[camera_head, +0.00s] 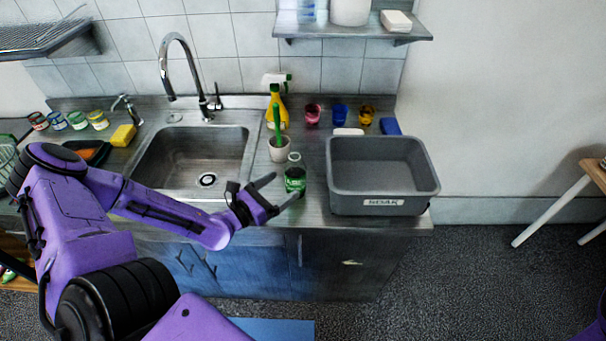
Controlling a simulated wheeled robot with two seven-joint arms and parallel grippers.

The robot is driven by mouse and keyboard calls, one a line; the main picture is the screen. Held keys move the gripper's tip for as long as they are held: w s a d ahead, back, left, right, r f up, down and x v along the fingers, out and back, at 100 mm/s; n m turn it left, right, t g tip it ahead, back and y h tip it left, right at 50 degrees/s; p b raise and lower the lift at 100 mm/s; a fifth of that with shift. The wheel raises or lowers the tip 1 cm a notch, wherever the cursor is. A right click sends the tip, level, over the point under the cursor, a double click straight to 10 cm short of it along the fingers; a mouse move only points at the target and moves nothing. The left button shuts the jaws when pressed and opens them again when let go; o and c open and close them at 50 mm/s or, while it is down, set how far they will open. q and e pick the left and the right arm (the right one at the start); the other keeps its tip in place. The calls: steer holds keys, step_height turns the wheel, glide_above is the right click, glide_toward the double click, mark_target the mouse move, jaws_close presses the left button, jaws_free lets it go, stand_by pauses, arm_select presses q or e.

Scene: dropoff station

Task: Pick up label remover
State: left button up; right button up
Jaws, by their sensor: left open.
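A small dark bottle with a green label (295,180) stands upright on the steel counter in front of a white cup; it may be the label remover, but its print is too small to read. My left gripper (285,187) is open and reaches in from the left. Its two fingers point toward the bottle, with the tips close to its left side. I cannot tell whether they touch it. My right gripper is out of view.
A grey SOAK tub (383,207) stands just right of the bottle. Behind it are a white cup (279,153) with a green-handled tool and a yellow spray bottle (283,113). The sink (180,160) lies left, with a tall faucet (165,70).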

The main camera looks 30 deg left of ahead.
mark_target(289, 185)
arm_select(q)
steer(key=shift+w+d+b, duration=0.6)
steer(key=shift+w+b, duration=0.2)
steer(key=w, duration=0.1)
steer(key=w+b, duration=0.2)
steer(key=shift+d+f, duration=0.3)
steer(key=shift+f, duration=0.1)
steer(key=shift+w+r+b, duration=0.15)
steer(key=shift+w+b, duration=0.35)
steer(key=shift+w, duration=0.65)
steer(key=shift+w+d+r, duration=0.15)
steer(key=shift+d, duration=0.05)
steer(key=shift+d+r, duration=0.1)
steer(key=shift+r, duration=0.05)
steer(key=c, duration=1.3)
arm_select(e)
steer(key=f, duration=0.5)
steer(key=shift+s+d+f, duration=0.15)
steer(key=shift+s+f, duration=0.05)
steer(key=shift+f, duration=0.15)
